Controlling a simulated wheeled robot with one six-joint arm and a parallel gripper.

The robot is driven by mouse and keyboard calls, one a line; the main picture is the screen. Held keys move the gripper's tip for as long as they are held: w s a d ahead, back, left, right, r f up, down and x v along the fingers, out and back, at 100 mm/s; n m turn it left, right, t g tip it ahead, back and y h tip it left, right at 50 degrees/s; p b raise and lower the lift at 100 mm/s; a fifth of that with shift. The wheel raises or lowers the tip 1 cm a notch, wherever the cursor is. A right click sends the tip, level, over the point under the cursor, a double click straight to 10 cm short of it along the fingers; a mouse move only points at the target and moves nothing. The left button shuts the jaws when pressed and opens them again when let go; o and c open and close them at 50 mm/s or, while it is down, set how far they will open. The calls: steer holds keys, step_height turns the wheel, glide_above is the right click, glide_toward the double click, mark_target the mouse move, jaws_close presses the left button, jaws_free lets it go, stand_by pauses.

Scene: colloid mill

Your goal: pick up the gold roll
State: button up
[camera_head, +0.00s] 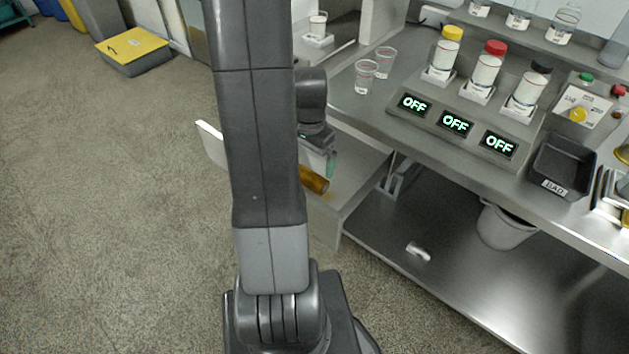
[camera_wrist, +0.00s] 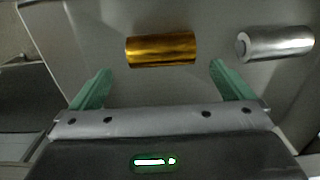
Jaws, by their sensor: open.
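The gold roll (camera_wrist: 160,49) lies on its side on a grey surface in the wrist view, crosswise just beyond my fingertips. My gripper (camera_wrist: 160,74) is open, with one green finger to the left of the roll and one to the right, and nothing between them. In the head view the gold roll (camera_head: 314,179) shows partly behind my arm, in an open drawer below the bench top. One green finger of my gripper (camera_head: 331,162) shows just above it; the other is hidden.
A silver roll (camera_wrist: 275,43) lies right of the gold roll in the wrist view. The open drawer (camera_head: 350,205) has a raised front (camera_head: 210,143). The steel bench (camera_head: 355,115) overhangs close by, with two clear cups (camera_head: 366,76) near its edge. A bucket (camera_head: 505,228) stands on the lower shelf.

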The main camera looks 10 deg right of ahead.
mark_target(311, 174)
steer(key=shift+d+f, duration=0.1)
steer(key=shift+f, duration=0.7)
steer(key=shift+w+f, duration=0.1)
steer(key=shift+f, duration=2.55)
steer(key=c, duration=0.8)
steer(key=shift+r, duration=0.1)
